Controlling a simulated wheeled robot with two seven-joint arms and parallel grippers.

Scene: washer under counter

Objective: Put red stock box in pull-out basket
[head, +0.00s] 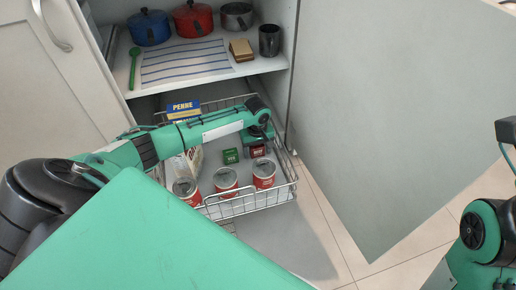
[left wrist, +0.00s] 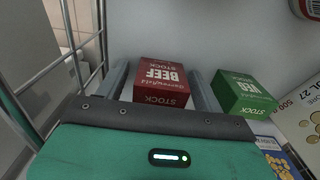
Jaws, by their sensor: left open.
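The red stock box (head: 258,151), marked BEEF STOCK, is inside the wire pull-out basket (head: 250,205), towards its right side. In the left wrist view the red box (left wrist: 160,82) sits between the two grey fingers of my left gripper (left wrist: 161,88). The fingers are open, one on each side of the box. In the head view my left gripper (head: 258,138) reaches down into the basket just behind the red box and hides part of it. I cannot tell whether the box rests fully on the basket floor. My right gripper is out of view.
A green stock box (head: 230,156) stands just left of the red one and shows in the left wrist view (left wrist: 244,93). Several red-labelled cans (head: 226,181) line the basket's front. A blue and yellow box (head: 184,109) stands at the back. A shelf with pots (head: 193,18) is above.

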